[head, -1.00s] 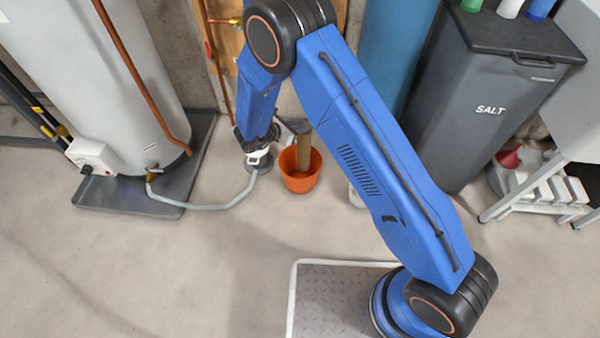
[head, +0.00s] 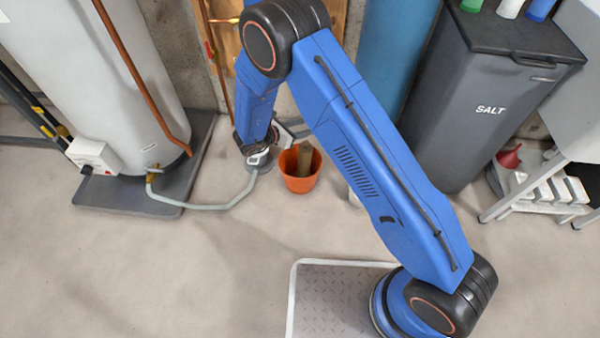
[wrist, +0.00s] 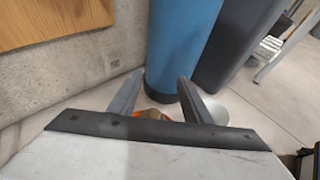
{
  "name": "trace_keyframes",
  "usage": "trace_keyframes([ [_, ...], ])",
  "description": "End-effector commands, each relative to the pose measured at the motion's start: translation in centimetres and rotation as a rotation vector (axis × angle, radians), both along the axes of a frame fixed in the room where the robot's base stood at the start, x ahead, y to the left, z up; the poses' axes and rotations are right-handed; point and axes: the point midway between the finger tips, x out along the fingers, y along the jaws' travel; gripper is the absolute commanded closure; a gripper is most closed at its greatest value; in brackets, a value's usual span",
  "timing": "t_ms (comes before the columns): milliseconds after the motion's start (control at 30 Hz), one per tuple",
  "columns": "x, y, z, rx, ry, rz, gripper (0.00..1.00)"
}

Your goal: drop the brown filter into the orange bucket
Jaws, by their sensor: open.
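The orange bucket (head: 300,184) stands on the floor in the head view, in front of the wall. The brown filter (head: 305,162) is inside it, leaning, with its upper part showing near the rim. My gripper (head: 297,130) is above the bucket, its fingers partly hidden by my own arm. In the wrist view my gripper (wrist: 161,78) is open, its two grey fingers spread apart. Below and between them the filter's top (wrist: 150,114) and a bit of orange bucket (wrist: 166,117) show. The filter looks clear of both fingers; its lower end is hidden in the bucket.
A grey hose (head: 215,207) runs along the floor left of the bucket from the white water heater (head: 95,70). A blue tank (head: 388,45) and a grey salt bin (head: 480,115) stand at right. The front left floor is clear.

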Motion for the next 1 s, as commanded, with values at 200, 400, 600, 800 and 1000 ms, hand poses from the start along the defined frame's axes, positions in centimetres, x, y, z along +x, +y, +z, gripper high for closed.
trace_keyframes([
  [200, -2.2, 2.5, 1.4, 0.002, -0.001, 0.003, 0.56],
  [400, -4.8, 5.3, 2.9, 0.002, -0.002, 0.003, 0.56],
  [600, -7.3, 8.0, 4.5, 0.002, -0.001, 0.003, 0.56],
  [800, -9.3, 10.1, 5.7, 0.001, -0.001, 0.003, 0.56],
  [1000, -10.3, 11.2, 6.3, 0.001, -0.001, 0.001, 0.56],
])
